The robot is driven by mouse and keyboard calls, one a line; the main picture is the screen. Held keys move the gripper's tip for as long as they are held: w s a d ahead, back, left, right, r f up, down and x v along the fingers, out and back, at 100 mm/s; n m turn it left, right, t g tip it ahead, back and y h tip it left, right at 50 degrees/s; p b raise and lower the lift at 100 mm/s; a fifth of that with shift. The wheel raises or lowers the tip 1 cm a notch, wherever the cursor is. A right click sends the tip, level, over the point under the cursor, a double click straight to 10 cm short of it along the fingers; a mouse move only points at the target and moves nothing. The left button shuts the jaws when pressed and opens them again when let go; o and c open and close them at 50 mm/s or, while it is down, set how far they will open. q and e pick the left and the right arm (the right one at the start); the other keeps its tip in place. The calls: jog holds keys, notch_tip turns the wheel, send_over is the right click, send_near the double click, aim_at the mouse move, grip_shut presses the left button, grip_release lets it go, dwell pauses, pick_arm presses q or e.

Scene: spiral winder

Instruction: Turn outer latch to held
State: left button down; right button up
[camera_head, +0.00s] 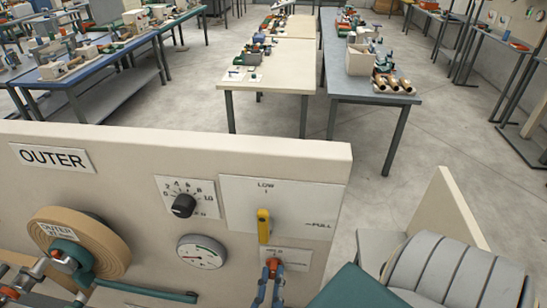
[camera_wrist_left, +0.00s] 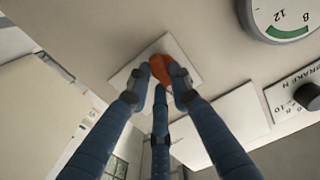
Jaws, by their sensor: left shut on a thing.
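The outer latch (camera_head: 272,262) is a small orange-red knob on a white plate at the lower right of the cream panel (camera_head: 120,145) marked OUTER. My left gripper (camera_head: 269,274), with blue fingers, comes up from below in the head view and is shut on the knob. In the left wrist view the fingers (camera_wrist_left: 161,78) close around the orange knob (camera_wrist_left: 159,66) from both sides, with a third finger below. The fingers cover part of the knob, and its turn position cannot be told. The plate's small lettering is not clearly readable. My right gripper is not in view.
A yellow lever (camera_head: 263,226) sits just above the latch. A black dial knob (camera_head: 183,206) and a round gauge (camera_head: 201,252) are to its left. A tan roll (camera_head: 105,240) is further left. Grey rolled material (camera_head: 455,272) lies at the lower right.

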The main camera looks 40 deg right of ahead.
pick_arm(q)
jog(key=shift+n, duration=0.6)
jog(key=c, duration=1.5)
grip_release()
jog(key=shift+c, duration=0.2)
jog(key=v, duration=1.2)
jog(key=shift+r, duration=0.1)
